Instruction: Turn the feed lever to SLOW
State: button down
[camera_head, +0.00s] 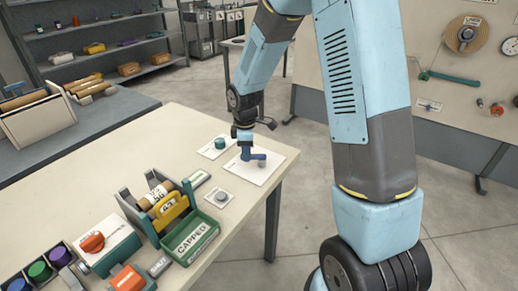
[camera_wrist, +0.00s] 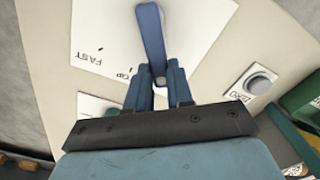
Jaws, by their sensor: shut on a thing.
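The feed lever (camera_wrist: 152,35) is a blue bar on a white plate (camera_wrist: 205,20), reaching from the top of the wrist view down between my fingers. FAST is readable on the plate left of the lever, and a partly covered label ending in "OP" sits beside my fingers. SLOW is not visible. My gripper (camera_wrist: 155,80) is shut on the lever's near end. In the head view, the lever (camera_head: 256,156) lies low on its plate (camera_head: 275,161) at the table's far right corner, with my gripper (camera_head: 245,147) over its left end.
A plate with a green knob (camera_head: 220,143) lies just behind the lever. A grey button (camera_head: 222,196) is on the near side; it also shows in the wrist view (camera_wrist: 258,83). A green CAPPED tray (camera_head: 190,238) and a rack of rolls (camera_head: 155,200) stand nearer on the table (camera_head: 110,150).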

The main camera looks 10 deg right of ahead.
jog(key=shift+w+a+r, duration=0.1)
jog(key=shift+a, duration=0.15)
jog(key=c, duration=1.3)
grip_release()
jog(key=o, duration=0.3)
jog(key=shift+d, duration=0.15)
notch_tip(320, 180, up, 14)
jog(key=shift+f, duration=0.25)
